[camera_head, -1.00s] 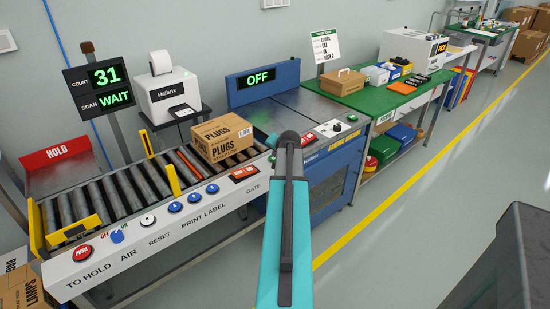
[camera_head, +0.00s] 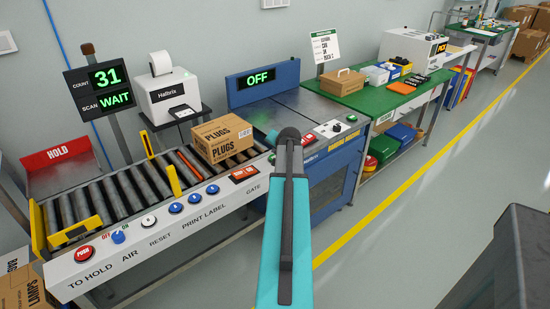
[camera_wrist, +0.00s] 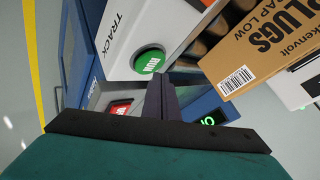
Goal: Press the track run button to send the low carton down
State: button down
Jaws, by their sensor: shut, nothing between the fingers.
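The low carton (camera_head: 222,138), brown and marked PLUGS, sits on the roller track at the end near the blue machine. In the wrist view the carton (camera_wrist: 265,42) is at the upper right, with "CAP LOW" on it. The round green RUN button (camera_wrist: 148,62) is on a white panel labelled TRACK in the wrist view. My gripper (camera_wrist: 160,84) is shut and empty, its dark fingertips just below the button in the picture; I cannot tell whether they touch it. In the head view my arm hides the gripper and that part of the panel.
The front panel (camera_head: 165,231) carries a red PUSH button (camera_head: 84,253), a blue air switch (camera_head: 118,237) and several other buttons. The blue banding machine (camera_head: 335,175) shows OFF. A count display (camera_head: 103,87) reads 31 and WAIT. A green bench (camera_head: 369,97) stands beyond.

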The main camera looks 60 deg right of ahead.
jog(key=shift+r+p, duration=1.4)
jog(key=shift+r, duration=1.1)
dwell(5.3)
